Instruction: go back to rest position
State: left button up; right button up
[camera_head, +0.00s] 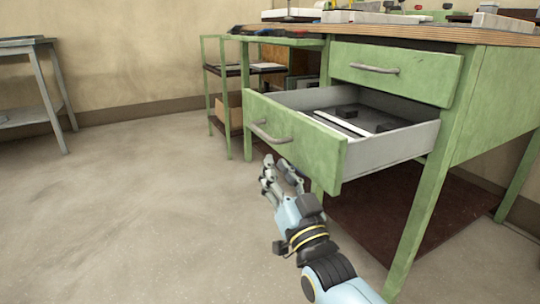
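My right gripper (280,165) is in the head view, below the front of the open lower drawer (318,148) of the green bench. Its arm comes in from the bottom right. The two fingers stand apart with a gap between them, and nothing shows between them. The fingertips are just under the drawer's handle (268,134); I cannot tell whether they touch the drawer front. My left gripper is not in view.
The drawer is pulled out and holds a white strip (342,124) and dark pieces. The upper drawer (392,72) is shut. A grey table (38,117) stands at the far left. The floor (130,215) on the left is clear.

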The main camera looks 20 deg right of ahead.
jog(key=shift+s, duration=0.15)
dwell(0.3)
